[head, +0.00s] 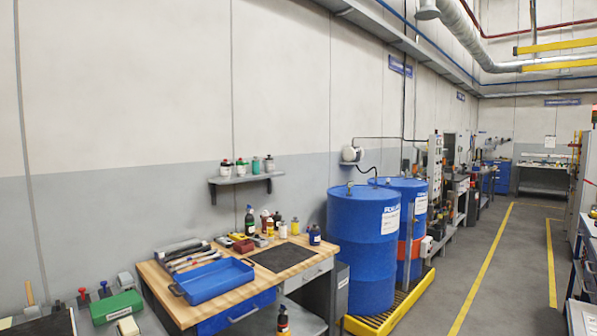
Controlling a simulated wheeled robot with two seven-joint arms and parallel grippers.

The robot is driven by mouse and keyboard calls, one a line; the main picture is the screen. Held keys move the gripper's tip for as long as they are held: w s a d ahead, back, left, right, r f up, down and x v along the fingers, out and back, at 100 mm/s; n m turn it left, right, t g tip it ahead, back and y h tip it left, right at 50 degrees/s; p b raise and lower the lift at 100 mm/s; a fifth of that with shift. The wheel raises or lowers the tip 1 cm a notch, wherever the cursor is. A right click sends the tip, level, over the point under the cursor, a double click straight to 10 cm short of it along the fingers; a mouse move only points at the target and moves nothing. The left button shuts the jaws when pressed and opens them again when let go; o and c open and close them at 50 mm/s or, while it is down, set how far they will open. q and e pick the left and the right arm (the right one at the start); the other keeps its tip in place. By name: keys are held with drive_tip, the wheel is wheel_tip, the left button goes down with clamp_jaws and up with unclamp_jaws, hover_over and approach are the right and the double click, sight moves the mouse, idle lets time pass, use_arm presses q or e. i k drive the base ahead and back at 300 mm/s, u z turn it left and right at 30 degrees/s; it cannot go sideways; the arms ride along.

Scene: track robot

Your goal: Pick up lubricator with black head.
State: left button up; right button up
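I cannot tell for sure which item is the lubricator with the black head. Several small bottles stand along the back of the wooden workbench (218,320): a dark green bottle with a dark top (249,220), a pale yellow bottle (283,231) and a blue bottle (315,237) among them. More small containers stand on the wall shelf (243,179), such as a teal one (256,166). A dark bottle (283,321) shows low in front of the workbench. Neither of my grippers is in view.
A blue tray (212,283) and a black mat (281,257) lie on the workbench. Two large blue drums (362,250) stand right of it on a yellow-edged pallet (408,304). A green box (117,305) is at lower left. The aisle floor (510,270) at right is clear.

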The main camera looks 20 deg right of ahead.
sight(225, 168)
drive_tip(key=z, duration=0.55)
drive_tip(key=i, duration=0.35)
drive_tip(key=z, duration=0.8)
drive_tip(key=i, duration=2.55)
drive_tip(key=u, duration=1.2)
drive_tip(key=i, duration=0.8)
drive_tip(key=u, duration=0.7)
